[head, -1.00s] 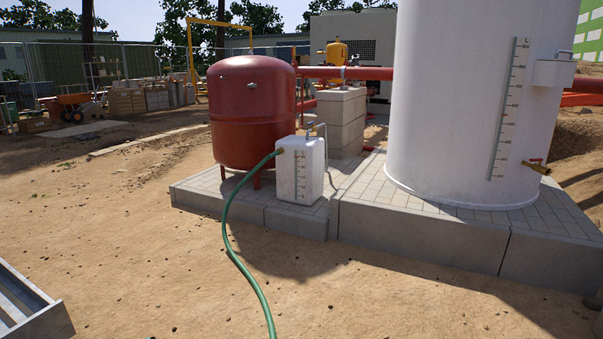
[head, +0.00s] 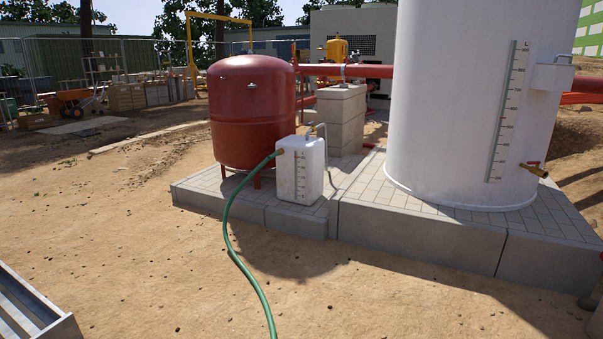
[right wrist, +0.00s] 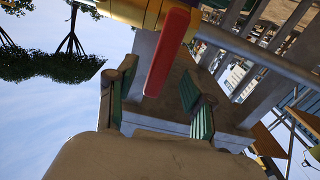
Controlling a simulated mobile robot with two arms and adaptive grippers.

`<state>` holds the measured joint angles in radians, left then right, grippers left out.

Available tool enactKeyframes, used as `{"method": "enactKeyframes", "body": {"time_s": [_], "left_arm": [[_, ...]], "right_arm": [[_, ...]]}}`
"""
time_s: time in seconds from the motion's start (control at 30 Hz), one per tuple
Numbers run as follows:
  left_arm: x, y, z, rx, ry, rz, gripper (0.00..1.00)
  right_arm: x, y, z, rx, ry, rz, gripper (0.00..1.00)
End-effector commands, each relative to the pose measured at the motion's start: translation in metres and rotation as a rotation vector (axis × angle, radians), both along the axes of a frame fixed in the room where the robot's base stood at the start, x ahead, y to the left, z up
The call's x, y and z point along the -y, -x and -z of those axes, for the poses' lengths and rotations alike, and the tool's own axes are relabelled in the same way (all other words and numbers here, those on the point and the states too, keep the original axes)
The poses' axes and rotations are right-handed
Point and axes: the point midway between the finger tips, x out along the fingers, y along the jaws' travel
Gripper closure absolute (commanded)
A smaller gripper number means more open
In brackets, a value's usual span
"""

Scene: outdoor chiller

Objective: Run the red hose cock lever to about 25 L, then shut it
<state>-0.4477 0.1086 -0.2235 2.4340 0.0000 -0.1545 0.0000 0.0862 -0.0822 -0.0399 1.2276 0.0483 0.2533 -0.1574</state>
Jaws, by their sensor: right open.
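In the right wrist view a red lever (right wrist: 168,52) hangs from a brass-yellow valve body (right wrist: 135,10). My right gripper (right wrist: 157,88) is open, its two green-padded fingers on either side of the lever, with visible gaps. I cannot tell which cock in the head view this is. My left gripper is out of view.
A red vessel (head: 252,112) stands behind the canister. The tank has its own scale (head: 508,110). A paved concrete plinth (head: 420,232) carries them. A metal channel (head: 35,305) lies at the lower left. The sandy ground in front is mostly clear.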

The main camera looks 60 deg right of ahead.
Motion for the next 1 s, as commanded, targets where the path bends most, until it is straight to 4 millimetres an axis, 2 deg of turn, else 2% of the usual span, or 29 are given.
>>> {"method": "enactKeyframes", "body": {"time_s": [0.03,0.1,0.47,1.0], "left_arm": [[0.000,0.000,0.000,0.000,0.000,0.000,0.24],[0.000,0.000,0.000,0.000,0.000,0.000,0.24],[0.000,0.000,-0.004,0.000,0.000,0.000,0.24],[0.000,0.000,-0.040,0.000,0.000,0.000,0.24]], "right_arm": [[0.000,0.000,0.000,0.001,0.000,0.000,0.36],[0.000,0.000,-0.001,0.001,-0.001,0.001,0.25],[0.001,0.004,-0.002,0.000,-0.001,0.001,0.25],[0.003,0.064,-0.003,0.000,-0.001,0.000,0.25]]}}
